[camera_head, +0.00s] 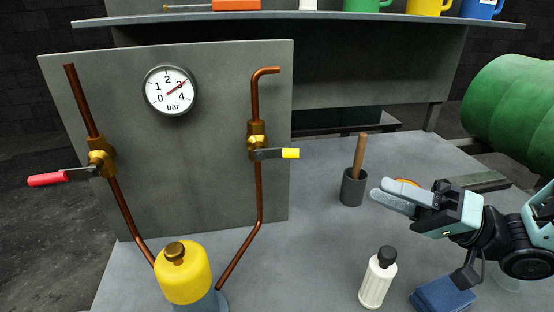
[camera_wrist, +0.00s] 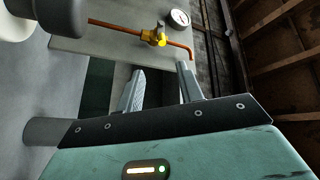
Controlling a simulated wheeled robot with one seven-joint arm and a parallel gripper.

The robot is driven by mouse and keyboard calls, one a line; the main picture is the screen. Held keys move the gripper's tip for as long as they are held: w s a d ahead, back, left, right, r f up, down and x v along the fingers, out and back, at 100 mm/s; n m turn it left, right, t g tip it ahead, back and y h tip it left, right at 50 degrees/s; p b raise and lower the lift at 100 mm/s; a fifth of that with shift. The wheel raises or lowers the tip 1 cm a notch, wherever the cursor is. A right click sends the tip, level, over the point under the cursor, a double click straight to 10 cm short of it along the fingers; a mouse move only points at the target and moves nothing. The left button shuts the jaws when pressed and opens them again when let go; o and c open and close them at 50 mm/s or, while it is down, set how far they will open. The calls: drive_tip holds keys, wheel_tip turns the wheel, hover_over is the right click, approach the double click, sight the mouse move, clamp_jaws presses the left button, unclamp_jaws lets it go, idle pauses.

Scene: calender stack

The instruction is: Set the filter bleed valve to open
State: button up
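Two brass valves sit on copper pipes in front of a grey panel. The left valve (camera_head: 102,160) has a red-gripped lever (camera_head: 48,180) pointing left, across its pipe. The right valve (camera_head: 257,142) has a yellow-gripped lever (camera_head: 290,153) pointing right, across its upright pipe. I see no label telling which is the filter bleed valve. My gripper (camera_head: 385,195) is at the right, apart from both valves, with nothing in it. In the wrist view my gripper (camera_wrist: 160,70) has its fingers apart, and the right valve (camera_wrist: 156,37) shows beyond them.
A gauge (camera_head: 170,90) on the panel (camera_head: 210,170) reads about 3 bar. A yellow canister (camera_head: 183,275) stands below. A dark cup with a wooden handle (camera_head: 353,187), a white bottle (camera_head: 378,278) and a blue block (camera_head: 442,294) stand near my gripper. A shelf (camera_head: 300,17) runs above.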

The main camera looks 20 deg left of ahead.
sight(289, 153)
drive_tip(key=p+x, duration=0.3)
drive_tip(key=x, duration=1.4)
drive_tip(key=shift+a+r, duration=0.15)
drive_tip(key=shift+s, duration=0.1)
clamp_jaws()
